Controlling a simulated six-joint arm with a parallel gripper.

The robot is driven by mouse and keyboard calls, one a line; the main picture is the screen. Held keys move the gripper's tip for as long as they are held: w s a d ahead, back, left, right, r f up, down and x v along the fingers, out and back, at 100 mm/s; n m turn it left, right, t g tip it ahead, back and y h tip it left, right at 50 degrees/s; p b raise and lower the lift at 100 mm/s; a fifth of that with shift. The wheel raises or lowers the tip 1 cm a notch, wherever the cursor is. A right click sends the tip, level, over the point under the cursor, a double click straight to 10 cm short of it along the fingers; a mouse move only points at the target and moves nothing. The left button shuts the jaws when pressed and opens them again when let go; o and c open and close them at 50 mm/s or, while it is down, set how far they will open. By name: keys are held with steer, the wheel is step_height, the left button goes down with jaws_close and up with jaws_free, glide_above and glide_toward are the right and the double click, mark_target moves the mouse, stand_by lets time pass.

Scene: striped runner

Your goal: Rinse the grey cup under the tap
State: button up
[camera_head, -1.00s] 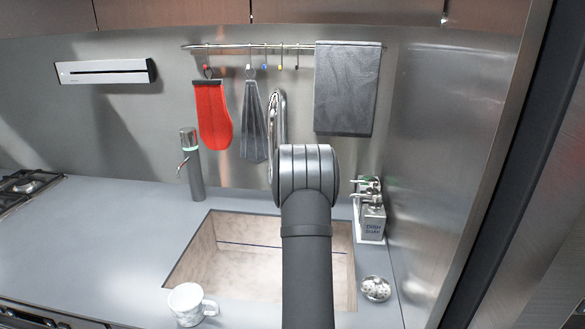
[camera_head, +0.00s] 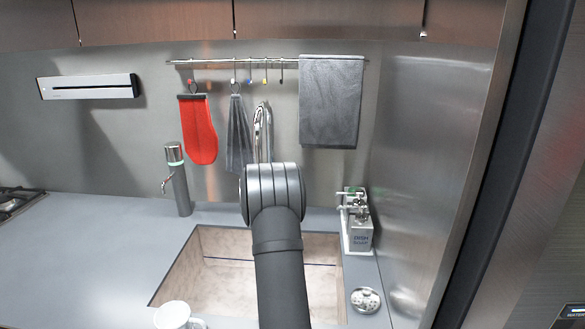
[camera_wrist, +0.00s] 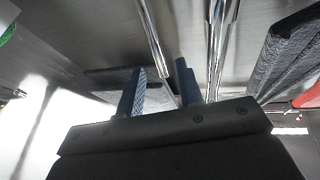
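The cup (camera_head: 173,316), a pale marbled mug with a handle on its right, stands on the counter at the sink's front left corner, cut off by the bottom of the head view. The chrome tap (camera_head: 262,135) rises behind the sink (camera_head: 225,282); my arm hides its lower part. Chrome tubes, seemingly the tap (camera_wrist: 222,45), show beyond my gripper (camera_wrist: 160,84) in the wrist view. Its two fingers stand apart with nothing seen held between them. In the head view my own arm hides the gripper. The cup is not in the wrist view.
A grey cylindrical dispenser (camera_head: 178,182) with a spout stands left of the tap. Soap bottles (camera_head: 358,235) and a small round dish (camera_head: 366,300) stand right of the sink. A red mitt (camera_head: 198,130) and dark towel (camera_head: 331,102) hang behind. The left counter is clear.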

steer(key=x, duration=0.6)
steer(key=shift+w+d+r, duration=0.1)
steer(key=shift+w+r, duration=0.05)
steer(key=shift+w, duration=0.15)
jaws_close()
